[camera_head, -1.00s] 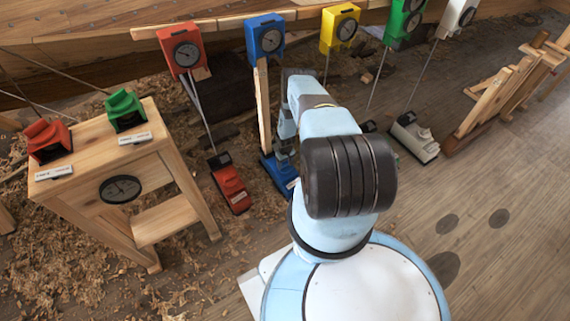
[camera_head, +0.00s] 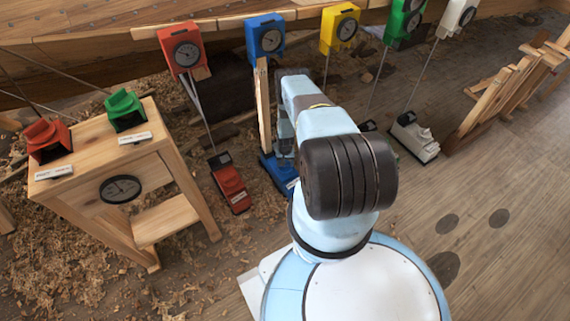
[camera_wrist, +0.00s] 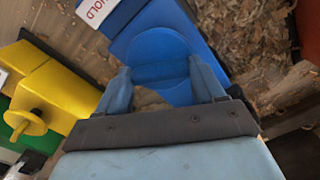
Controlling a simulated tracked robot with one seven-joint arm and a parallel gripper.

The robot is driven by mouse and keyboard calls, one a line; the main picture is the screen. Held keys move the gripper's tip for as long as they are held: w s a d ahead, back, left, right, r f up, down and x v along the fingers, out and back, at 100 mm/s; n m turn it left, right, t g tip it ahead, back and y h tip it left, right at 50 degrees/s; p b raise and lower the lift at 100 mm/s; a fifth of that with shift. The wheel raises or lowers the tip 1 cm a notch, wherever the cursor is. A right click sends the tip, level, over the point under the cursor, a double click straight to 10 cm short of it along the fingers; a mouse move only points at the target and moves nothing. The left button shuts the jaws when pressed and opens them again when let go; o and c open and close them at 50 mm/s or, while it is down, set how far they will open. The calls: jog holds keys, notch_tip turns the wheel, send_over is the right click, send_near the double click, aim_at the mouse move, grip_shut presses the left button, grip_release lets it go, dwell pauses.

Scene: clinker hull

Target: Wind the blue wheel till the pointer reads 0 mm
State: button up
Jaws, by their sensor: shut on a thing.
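The blue wheel (camera_wrist: 160,52) sits on its blue base in the wrist view, between the two fingers of my gripper (camera_wrist: 160,72), which is shut on it. In the head view my arm hides the wheel and gripper. Part of the blue base (camera_head: 270,168) shows beside my arm, at the foot of a wooden post. The blue gauge box (camera_head: 266,38) stands above it with a round dial; its pointer is too small to read. A label ending in "HOLD" (camera_wrist: 95,12) shows on the blue base in the wrist view.
A red wheel unit (camera_head: 229,183) stands left of the blue one, and a yellow one (camera_wrist: 55,98) is close by in the wrist view. A white unit (camera_head: 415,138) is to the right. A wooden stand (camera_head: 95,185) carries red and green blocks. Open floor lies at right.

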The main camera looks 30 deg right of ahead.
jog(key=m, duration=0.5)
dwell(0.5)
jog(key=o, duration=1)
jog(key=shift+o, duration=0.2)
jog(key=shift+r, duration=0.1)
notch_tip(320, 180, up, 14)
jog(key=shift+f, duration=0.25)
jog(key=shift+c, duration=0.2)
